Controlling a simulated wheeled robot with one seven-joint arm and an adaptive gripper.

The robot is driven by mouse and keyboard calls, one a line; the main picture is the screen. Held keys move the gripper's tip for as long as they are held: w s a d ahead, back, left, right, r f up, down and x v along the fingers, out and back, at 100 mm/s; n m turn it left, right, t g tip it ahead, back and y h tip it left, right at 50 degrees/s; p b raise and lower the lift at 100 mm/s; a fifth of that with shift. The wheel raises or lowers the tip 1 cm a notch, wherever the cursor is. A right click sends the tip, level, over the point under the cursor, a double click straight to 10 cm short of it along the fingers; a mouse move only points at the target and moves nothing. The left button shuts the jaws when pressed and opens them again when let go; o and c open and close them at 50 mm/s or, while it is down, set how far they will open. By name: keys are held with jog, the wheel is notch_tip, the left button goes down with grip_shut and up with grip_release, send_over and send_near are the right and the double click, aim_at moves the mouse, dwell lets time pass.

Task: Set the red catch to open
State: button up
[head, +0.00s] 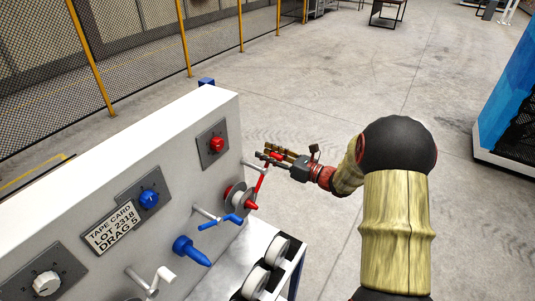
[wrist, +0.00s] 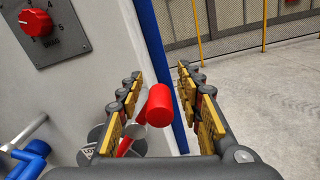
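The red catch appears to be the red lever (head: 262,182) on a grey post at the right end of the white panel; no open or shut mark on it can be read. In the wrist view its red cylindrical grip (wrist: 159,106) sits between my fingers, with a red arm (wrist: 126,146) running down to the left. My gripper (head: 272,156) is at the lever's upper end. In the wrist view the gripper (wrist: 160,75) is open, fingers on both sides of the grip with visible gaps.
The white panel (head: 150,130) carries a red knob (head: 216,143), blue knob (head: 149,198) and white knob (head: 46,283).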

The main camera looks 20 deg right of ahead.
jog(key=shift+c, duration=0.7)
jog(key=c, duration=0.7)
jog(key=shift+f, duration=0.1)
grip_shut()
